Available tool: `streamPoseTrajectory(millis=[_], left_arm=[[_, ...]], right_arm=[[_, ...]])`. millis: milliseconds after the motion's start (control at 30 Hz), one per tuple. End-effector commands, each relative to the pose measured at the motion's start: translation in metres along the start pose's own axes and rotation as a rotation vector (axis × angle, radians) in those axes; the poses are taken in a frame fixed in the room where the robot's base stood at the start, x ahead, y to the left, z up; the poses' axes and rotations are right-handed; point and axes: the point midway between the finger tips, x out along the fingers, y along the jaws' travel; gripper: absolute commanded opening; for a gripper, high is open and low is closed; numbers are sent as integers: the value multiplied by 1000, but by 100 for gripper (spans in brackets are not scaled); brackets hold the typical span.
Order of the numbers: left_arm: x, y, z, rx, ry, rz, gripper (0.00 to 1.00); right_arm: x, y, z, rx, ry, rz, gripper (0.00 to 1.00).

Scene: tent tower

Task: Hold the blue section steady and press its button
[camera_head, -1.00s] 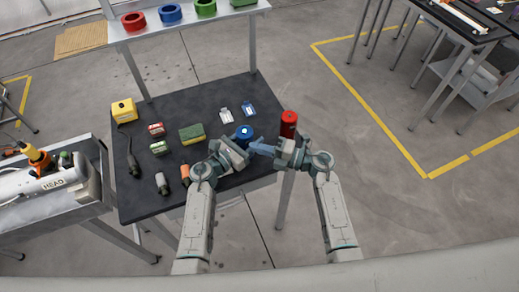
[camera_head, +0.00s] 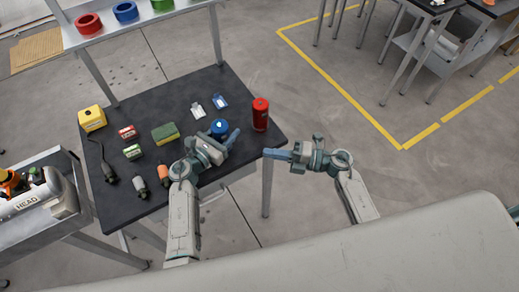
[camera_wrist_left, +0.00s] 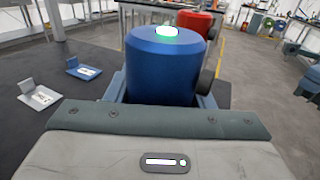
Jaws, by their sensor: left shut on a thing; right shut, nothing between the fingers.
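The blue section (camera_head: 219,127) stands upright near the right edge of the dark table. My left gripper (camera_head: 221,137) is shut on it, with a finger on each side low down in the left wrist view. There the blue section (camera_wrist_left: 160,70) fills the middle, and its button (camera_wrist_left: 166,33) on top looks white with a bright green rim. My right gripper (camera_head: 273,153) is shut and empty, off the table's right edge and apart from the blue section. It seems to show at the right of the left wrist view (camera_wrist_left: 308,82).
A red section (camera_head: 260,115) stands just right of the blue one, close behind it. A green sponge (camera_head: 165,132), yellow box (camera_head: 92,118) and several small items lie left. Open floor is right of the table.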

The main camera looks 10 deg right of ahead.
Motion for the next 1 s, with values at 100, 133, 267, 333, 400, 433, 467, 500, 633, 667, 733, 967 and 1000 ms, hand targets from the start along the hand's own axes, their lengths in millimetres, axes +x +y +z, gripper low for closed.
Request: streamPoseTrajectory(millis=[100, 133, 267, 333, 400, 433, 467, 500, 633, 667, 733, 967, 1000], left_arm=[[0, 1, 0, 1, 1, 1, 12], [0, 1, 0, 1, 1, 1, 12], [0, 1, 0, 1, 1, 1, 12], [0, 1, 0, 2, 1, 1, 12], [0, 1, 1, 2, -1, 1, 60], [0, 1, 1, 2, -1, 1, 66], [0, 1, 1, 2, -1, 1, 72], [0, 1, 1, 2, -1, 1, 74], [0, 1, 1, 2, 0, 1, 74], [0, 1, 1, 2, 0, 1, 74], [-1, 1, -1, 1, 2, 1, 74], [-22, 1, -1, 2, 2, 2, 74], [-30, 1, -1, 2, 3, 2, 74]], right_arm=[[-4, 0, 0, 0, 0, -2, 0], [-5, 0, 0, 0, 0, -1, 0], [-4, 0, 0, 0, 0, -1, 0], [-4, 0, 0, 0, 0, -1, 0], [-4, 0, 0, 0, 1, -1, 0], [-4, 0, 0, 0, 1, -1, 0], [-4, 0, 0, -1, 1, -1, 0], [-4, 0, 0, -1, 1, -1, 0], [-4, 0, 0, -1, 1, -1, 0], [-4, 0, 0, 0, 1, -1, 0], [-4, 0, 0, -1, 1, -1, 0], [-4, 0, 0, 0, 1, -1, 0], [-4, 0, 0, 0, 1, -1, 0]])
